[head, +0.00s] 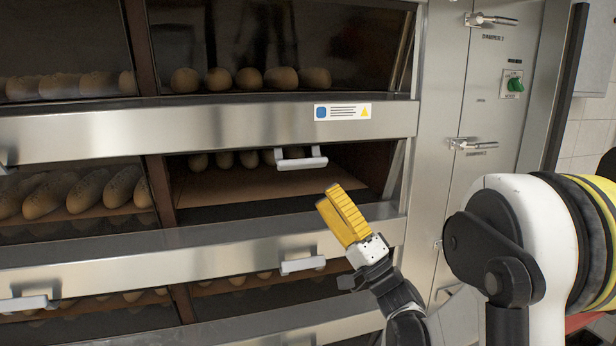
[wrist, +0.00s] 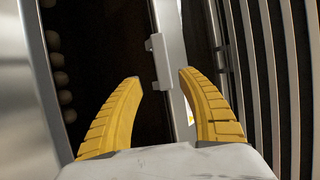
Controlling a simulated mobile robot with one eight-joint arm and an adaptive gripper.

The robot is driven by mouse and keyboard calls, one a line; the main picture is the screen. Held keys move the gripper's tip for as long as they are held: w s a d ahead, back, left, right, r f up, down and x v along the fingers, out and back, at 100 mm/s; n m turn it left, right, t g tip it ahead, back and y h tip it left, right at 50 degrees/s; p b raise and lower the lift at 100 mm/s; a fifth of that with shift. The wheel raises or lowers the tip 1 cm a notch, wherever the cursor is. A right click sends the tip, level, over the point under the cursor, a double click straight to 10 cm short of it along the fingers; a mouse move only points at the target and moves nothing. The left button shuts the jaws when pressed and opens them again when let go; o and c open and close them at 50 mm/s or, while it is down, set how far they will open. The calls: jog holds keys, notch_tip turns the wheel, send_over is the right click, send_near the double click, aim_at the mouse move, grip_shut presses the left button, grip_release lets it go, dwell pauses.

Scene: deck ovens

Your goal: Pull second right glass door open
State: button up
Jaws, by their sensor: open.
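The second right glass door (head: 225,212) is in the right column of the oven, below a steel band with a label. Its short grey bar handle (head: 301,160) is near the door's top edge. Brown deck and several rolls show behind it; I cannot tell whether the door is fully closed. My gripper (head: 332,196), with yellow ribbed fingers, is open and empty, in front of this door, below and right of the handle in the head view. In the wrist view the handle (wrist: 159,60) lies between and just beyond the fingertips, apparently apart from them.
A similar handle (head: 303,264) is on the door below. The steel band (head: 220,125) runs above the second door. Left-column doors show loaves behind glass. A steel side panel (head: 455,90) with metal latches and a green knob (head: 515,84) stands to the right.

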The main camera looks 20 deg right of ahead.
aim_at(307, 167)
jog(key=x, duration=1)
jog(key=shift+s+p, duration=0.15)
jog(key=shift+p, duration=0.15)
grip_shut()
jog(key=shift+r, duration=0.1)
